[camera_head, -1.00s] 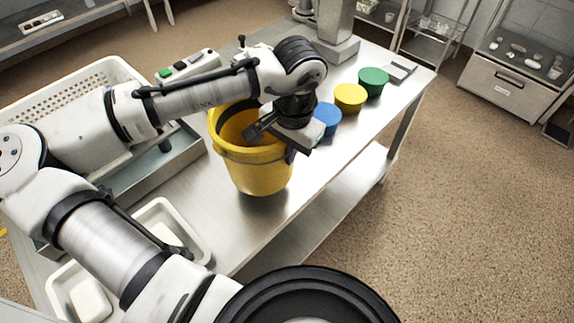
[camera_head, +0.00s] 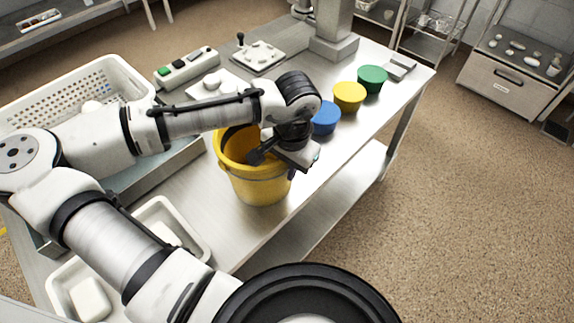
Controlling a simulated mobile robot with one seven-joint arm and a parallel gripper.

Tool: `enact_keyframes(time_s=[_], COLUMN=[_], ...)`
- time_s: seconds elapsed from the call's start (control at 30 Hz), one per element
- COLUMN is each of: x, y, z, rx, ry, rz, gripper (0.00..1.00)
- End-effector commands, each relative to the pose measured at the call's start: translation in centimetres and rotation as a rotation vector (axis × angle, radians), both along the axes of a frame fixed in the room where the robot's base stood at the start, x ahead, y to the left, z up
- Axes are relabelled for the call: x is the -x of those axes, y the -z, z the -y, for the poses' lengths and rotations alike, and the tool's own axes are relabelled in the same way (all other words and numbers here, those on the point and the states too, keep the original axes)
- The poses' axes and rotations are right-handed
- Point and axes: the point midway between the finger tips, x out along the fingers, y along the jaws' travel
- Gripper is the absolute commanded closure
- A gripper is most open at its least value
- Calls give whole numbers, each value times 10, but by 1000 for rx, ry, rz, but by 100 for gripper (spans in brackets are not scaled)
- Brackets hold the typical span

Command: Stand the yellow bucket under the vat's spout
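The yellow bucket (camera_head: 255,187) is upright over the steel table, near its right edge. I cannot tell if its base touches the table. My gripper (camera_head: 276,164) is at the bucket's right rim, with one dark finger inside the mouth and the other outside. It appears shut on the rim, though the contact is partly hidden by the gripper body. My forearm passes over the back of the bucket. I cannot make out a vat or a spout in this view.
Blue (camera_head: 325,118), yellow (camera_head: 349,96) and green (camera_head: 371,79) tubs line the table's right side. A white perforated basket (camera_head: 130,75) and white trays (camera_head: 181,222) are at left. A control box (camera_head: 187,68), a lever plate (camera_head: 258,57) and a grey column (camera_head: 334,40) stand behind.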

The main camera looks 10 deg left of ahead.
Motion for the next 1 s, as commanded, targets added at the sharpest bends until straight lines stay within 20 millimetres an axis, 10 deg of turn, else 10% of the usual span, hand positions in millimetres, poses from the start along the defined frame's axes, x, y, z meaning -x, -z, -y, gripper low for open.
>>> enact_keyframes(time_s=[0.47,1.0], x=[-1,3], y=[-7,-106], z=[0,8], rx=[-1,-1], ry=[0,1], rz=[2,3], gripper=[74,74])
